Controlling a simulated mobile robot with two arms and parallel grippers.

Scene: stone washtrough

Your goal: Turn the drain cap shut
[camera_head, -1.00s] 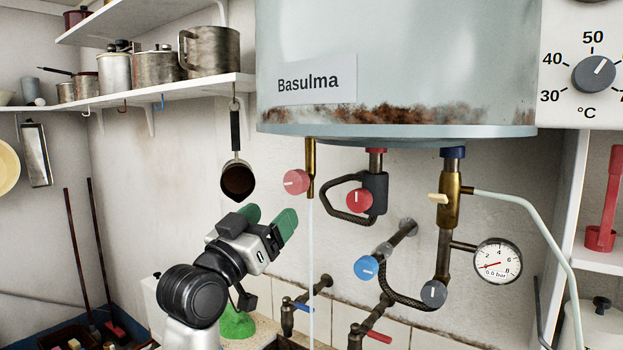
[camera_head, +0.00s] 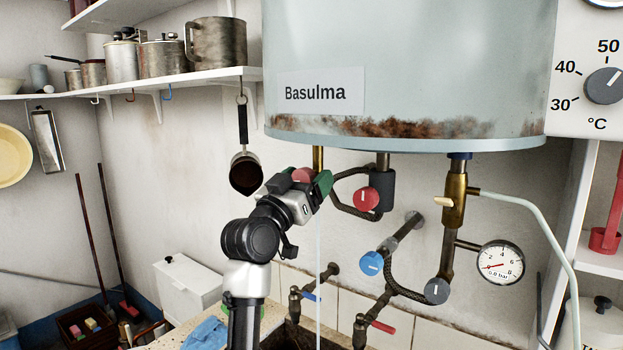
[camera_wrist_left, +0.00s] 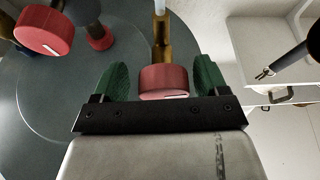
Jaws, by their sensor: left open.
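The red drain cap (camera_head: 303,174) sits on the brass drain pipe (camera_head: 318,158) under the boiler (camera_head: 400,70). A thin pale stream (camera_head: 318,255) runs straight down below the pipe. My left gripper (camera_head: 306,184) is at the cap and partly covers it in the head view. In the left wrist view the cap (camera_wrist_left: 165,82) lies between the two green fingers, with a visible gap on each side. My left gripper is open. My right gripper is in neither view.
A second red knob (camera_head: 367,198) on a dark valve hangs just right of my gripper. A blue knob (camera_head: 370,263), a grey knob (camera_head: 436,291) and a pressure gauge (camera_head: 500,262) are further right. A ladle (camera_head: 246,172) hangs close on the left.

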